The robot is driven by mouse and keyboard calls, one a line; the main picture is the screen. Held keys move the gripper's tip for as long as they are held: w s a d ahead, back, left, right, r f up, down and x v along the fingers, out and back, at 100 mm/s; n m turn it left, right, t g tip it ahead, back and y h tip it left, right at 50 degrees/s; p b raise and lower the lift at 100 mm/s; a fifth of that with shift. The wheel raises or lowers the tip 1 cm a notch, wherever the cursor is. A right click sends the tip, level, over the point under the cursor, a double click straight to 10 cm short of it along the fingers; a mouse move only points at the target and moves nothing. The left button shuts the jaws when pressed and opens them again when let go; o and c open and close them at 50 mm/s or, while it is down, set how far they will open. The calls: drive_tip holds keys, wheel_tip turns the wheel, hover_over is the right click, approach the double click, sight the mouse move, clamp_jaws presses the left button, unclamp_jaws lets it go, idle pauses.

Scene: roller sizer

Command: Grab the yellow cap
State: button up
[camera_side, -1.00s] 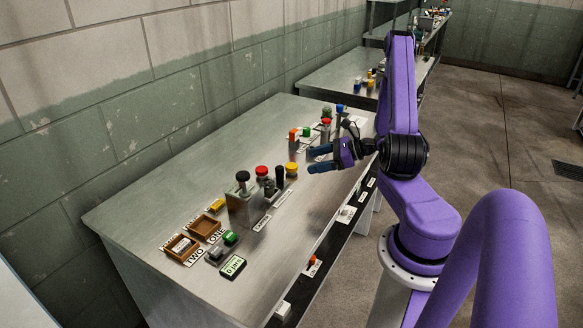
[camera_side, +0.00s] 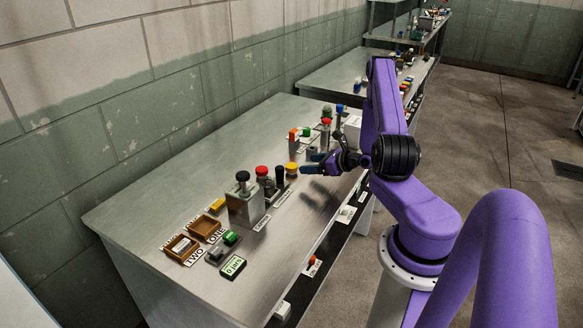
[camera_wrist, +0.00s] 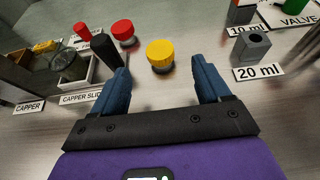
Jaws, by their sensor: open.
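The yellow cap (camera_side: 292,168) sits on a dark round base on the metal table, just left of my gripper in the side view. In the wrist view the yellow cap (camera_wrist: 160,54) lies ahead of the two blue fingers, in line with the space between them. My gripper (camera_side: 311,162) is open and empty, low over the table. In the wrist view my gripper (camera_wrist: 162,84) shows both fingertips spread apart, with the cap beyond them and not visibly touched.
A black post (camera_wrist: 105,49) stands close to the left finger, with a red cap (camera_wrist: 123,29) behind it. A grey block (camera_wrist: 254,46) with a "20 ml" label stands to the right. A capper station (camera_side: 243,201) and brown trays (camera_side: 205,228) stand further left on the table.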

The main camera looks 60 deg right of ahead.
sight(292, 165)
drive_tip(key=shift+x, duration=3.55)
drive_tip(key=c, duration=1.1)
